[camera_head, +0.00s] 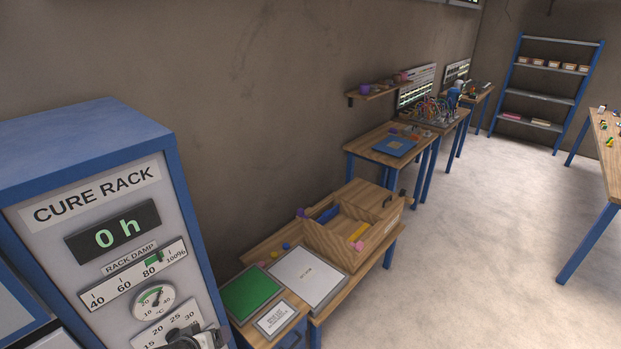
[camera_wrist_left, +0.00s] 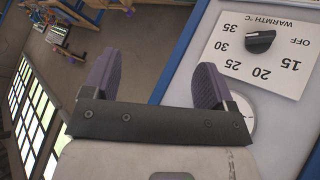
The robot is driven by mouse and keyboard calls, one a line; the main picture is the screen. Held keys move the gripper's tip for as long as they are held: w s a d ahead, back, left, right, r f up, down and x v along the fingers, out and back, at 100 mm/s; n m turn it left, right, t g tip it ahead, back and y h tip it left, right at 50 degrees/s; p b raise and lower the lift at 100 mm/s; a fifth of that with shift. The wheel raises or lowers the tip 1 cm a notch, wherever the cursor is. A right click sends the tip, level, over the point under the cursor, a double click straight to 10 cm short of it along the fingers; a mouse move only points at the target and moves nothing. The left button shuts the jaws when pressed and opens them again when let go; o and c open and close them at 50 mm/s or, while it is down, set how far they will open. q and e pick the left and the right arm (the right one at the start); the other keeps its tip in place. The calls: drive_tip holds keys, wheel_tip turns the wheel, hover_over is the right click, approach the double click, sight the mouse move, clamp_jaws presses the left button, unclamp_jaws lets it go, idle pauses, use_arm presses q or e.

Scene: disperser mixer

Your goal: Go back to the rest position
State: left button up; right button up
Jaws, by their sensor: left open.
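The cure rack (camera_head: 110,235) is a blue and grey cabinet at the left of the head view. Its display reads 0 h, above a rack damp scale and a round temperature gauge (camera_head: 153,302). My left gripper (camera_wrist_left: 155,82) is open, with its two purple-padded fingers apart and nothing between them. In the wrist view the warmth plate (camera_wrist_left: 262,75) with its dark knob (camera_wrist_left: 260,42) lies to the right of the fingers, apart from them. Part of the left gripper shows at the bottom edge of the head view, in front of the warmth scale. My right gripper is not in view.
A wooden bench (camera_head: 385,248) beside the rack carries a green mat (camera_head: 252,293), a white plate (camera_head: 307,277) and a wooden tray box (camera_head: 352,232). More benches and a blue shelf unit (camera_head: 548,85) stand farther back.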

use_arm(q)
drive_tip(key=s+d+r+m+g+y, duration=0.1)
drive_tip(key=s+r+m, duration=0.1)
drive_tip(key=s, duration=0.8)
drive_tip(key=s+d+r+m+y, duration=0.1)
drive_tip(key=s+r+m, duration=0.1)
drive_tip(key=s, duration=0.9)
drive_tip(key=s+d+f+m+g, duration=0.1)
drive_tip(key=s+f+g, duration=0.1)
drive_tip(key=s+f, duration=0.45)
drive_tip(key=s+f+g, duration=0.2)
drive_tip(key=s+f, duration=0.1)
drive_tip(key=s, duration=0.6)
wheel_tip(320, 180, up, 12)
drive_tip(key=p, duration=1.2)
drive_tip(key=shift+w+r, duration=0.25)
drive_tip(key=shift+d, duration=0.1)
